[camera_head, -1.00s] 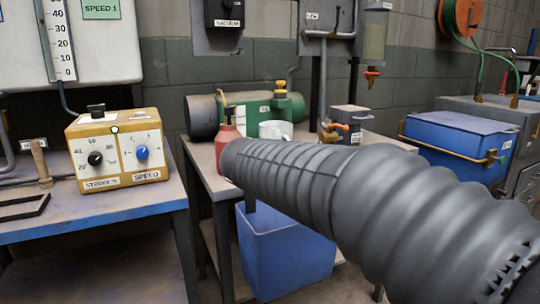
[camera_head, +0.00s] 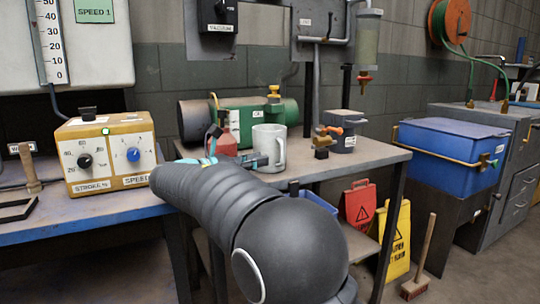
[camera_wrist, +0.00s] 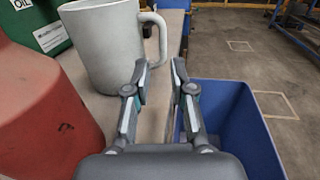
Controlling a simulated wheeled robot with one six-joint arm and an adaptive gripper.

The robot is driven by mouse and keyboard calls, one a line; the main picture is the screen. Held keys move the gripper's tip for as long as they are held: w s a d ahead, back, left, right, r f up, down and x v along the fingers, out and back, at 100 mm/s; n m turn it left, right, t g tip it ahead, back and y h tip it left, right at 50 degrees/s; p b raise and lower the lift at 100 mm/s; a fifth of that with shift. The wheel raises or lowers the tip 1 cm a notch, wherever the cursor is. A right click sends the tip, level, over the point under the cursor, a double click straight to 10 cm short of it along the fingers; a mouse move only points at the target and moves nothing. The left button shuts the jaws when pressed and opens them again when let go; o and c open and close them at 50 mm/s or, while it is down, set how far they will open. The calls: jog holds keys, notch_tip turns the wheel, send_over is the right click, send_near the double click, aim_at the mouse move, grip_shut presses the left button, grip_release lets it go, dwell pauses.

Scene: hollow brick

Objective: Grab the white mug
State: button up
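The white mug (camera_head: 270,143) stands upright on the bench in the head view, near the front edge. In the wrist view the mug (camera_wrist: 103,50) is at the upper left, with its handle (camera_wrist: 160,35) on the right side. My gripper (camera_wrist: 159,78) is open and empty, its two fingertips just below and in front of the handle in that picture. In the head view my gripper (camera_head: 258,161) shows in part, low beside the mug; my arm hides the rest. I cannot tell whether a finger touches the mug.
A red bottle (camera_head: 223,142) stands left of the mug, close to my gripper; it also shows in the wrist view (camera_wrist: 40,110). A green cylinder (camera_head: 240,117) lies behind. A grey pot (camera_head: 342,136) stands to the right. A blue bin (camera_wrist: 235,120) is below the bench edge.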

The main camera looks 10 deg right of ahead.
aim_at(282, 160)
jog(key=shift+x, duration=4.2)
jog(key=shift+s+d, duration=0.1)
grip_shut()
